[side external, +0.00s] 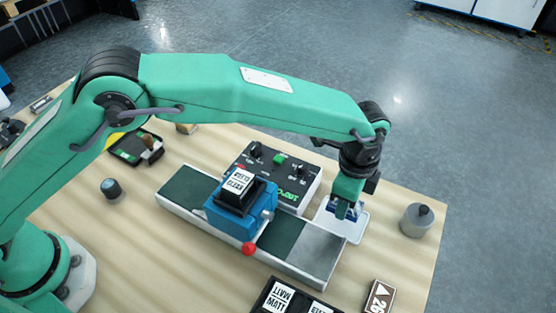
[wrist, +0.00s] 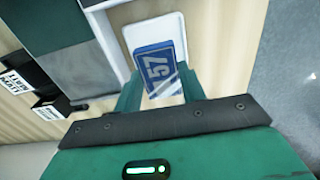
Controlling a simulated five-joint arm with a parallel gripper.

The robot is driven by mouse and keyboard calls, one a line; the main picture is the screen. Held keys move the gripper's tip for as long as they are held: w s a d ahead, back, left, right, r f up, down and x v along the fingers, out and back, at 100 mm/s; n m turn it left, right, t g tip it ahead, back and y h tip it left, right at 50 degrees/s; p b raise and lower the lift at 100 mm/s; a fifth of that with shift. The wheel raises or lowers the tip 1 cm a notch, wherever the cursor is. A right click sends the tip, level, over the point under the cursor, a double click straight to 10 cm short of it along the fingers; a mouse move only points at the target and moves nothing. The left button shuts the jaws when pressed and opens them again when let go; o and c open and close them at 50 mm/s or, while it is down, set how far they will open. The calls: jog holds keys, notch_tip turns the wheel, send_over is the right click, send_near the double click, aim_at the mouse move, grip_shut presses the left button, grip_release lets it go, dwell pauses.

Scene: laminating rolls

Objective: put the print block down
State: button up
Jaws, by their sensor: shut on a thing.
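The print block (wrist: 155,64) is blue with a white 57 on its face. It sits between the fingers of my gripper (wrist: 160,78), which is shut on it. In the side view my gripper (side external: 346,205) points down at the right of the bench, and only a little blue of the block shows around the fingers. A white tray (side external: 356,229) with a raised rim lies under the block; it also shows in the wrist view (wrist: 175,24). I cannot tell whether the block touches the tray.
A blue roller unit (side external: 235,218) with a red knob stands on a long grey bed (side external: 325,255). A dark control box (side external: 275,172) stands behind it. A grey cylinder (side external: 416,219) is right of the tray. A label box (side external: 290,300) and a block marked 26 (side external: 379,297) lie in front.

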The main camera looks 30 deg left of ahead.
jog(key=shift+f, duration=1.95)
jog(key=shift+f, duration=0.1)
jog(key=o, duration=1)
jog(key=shift+c, duration=0.2)
notch_tip(320, 180, up, 12)
jog(key=shift+f, duration=0.1)
jog(key=shift+r, duration=0.25)
